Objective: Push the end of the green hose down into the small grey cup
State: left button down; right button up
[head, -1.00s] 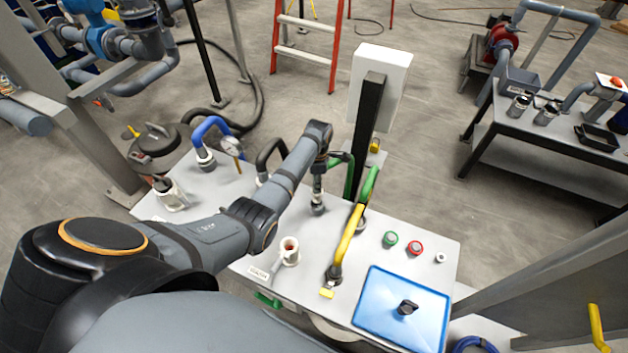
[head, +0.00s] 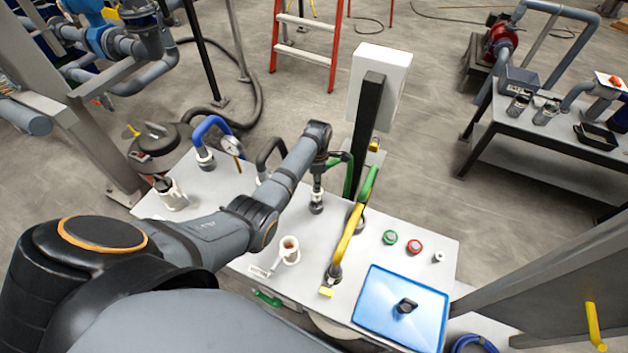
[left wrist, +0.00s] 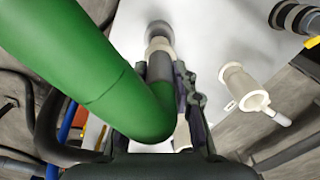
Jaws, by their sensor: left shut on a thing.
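The green hose (head: 348,174) arches beside my left gripper (head: 317,187) in the head view. It fills the left of the left wrist view (left wrist: 85,65). My left gripper points down, shut on the hose just behind its end. The pale collar at the hose's end (left wrist: 160,47) shows past the fingers. The small grey cup (head: 316,209) is directly below on the bench panel, and its dark rim also shows in the wrist view (left wrist: 159,27). The collar looks in line with the cup and close to or touching it; I cannot tell how deep it sits. My right gripper is out of view.
A white cup with a handle (head: 289,248) stands left of the yellow hose (head: 345,240). Blue (head: 207,127) and black hoses (head: 268,149) rise at the left. A dark post (head: 367,130) stands behind.

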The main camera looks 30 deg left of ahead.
pick_arm(q)
jog(key=shift+f+b, duration=0.6)
jog(key=shift+f, duration=0.25)
jog(key=shift+f+b, duration=1.55)
jog(key=shift+f, duration=0.75)
jog(key=shift+f, duration=0.1)
jog(key=c, duration=1)
grip_release()
jog(key=shift+r, duration=0.2)
notch_tip(320, 180, up, 12)
jog(key=shift+a+f, duration=0.1)
